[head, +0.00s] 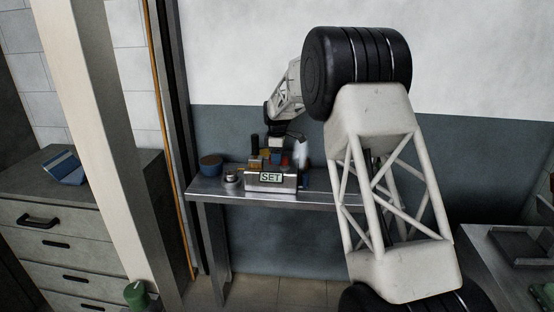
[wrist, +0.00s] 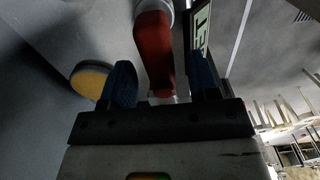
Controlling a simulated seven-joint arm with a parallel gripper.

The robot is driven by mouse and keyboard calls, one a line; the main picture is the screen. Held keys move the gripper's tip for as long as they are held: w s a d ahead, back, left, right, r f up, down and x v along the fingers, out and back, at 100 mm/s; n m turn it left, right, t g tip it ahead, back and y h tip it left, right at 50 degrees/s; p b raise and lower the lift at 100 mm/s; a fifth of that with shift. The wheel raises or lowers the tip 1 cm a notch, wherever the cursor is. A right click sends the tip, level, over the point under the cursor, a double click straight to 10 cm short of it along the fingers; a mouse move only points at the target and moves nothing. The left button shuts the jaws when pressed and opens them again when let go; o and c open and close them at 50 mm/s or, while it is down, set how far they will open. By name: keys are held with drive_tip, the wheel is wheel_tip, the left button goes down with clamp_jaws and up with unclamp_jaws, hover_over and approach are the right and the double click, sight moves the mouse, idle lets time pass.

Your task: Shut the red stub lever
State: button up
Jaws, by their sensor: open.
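The red stub lever (wrist: 153,52) shows in the wrist view, pointing down the picture from a pale round fitting. My gripper (wrist: 163,68) is open, with one blue finger on each side of the lever. I see a gap on the left side; whether the right finger touches it I cannot tell. In the head view my gripper (head: 276,146) is above the steel box with the SET label (head: 270,178). A small red part (head: 285,161) shows beside it, mostly hidden among other parts.
The box stands on a narrow steel table (head: 330,199) against the wall. A blue round tub with a brown top (head: 210,166) and a small metal item (head: 232,179) are left of it. A white bottle (head: 301,153) is close on the right. A drawer cabinet (head: 70,225) stands farther left.

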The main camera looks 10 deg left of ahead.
drive_tip(key=shift+f, duration=0.65)
drive_tip(key=c, duration=0.9)
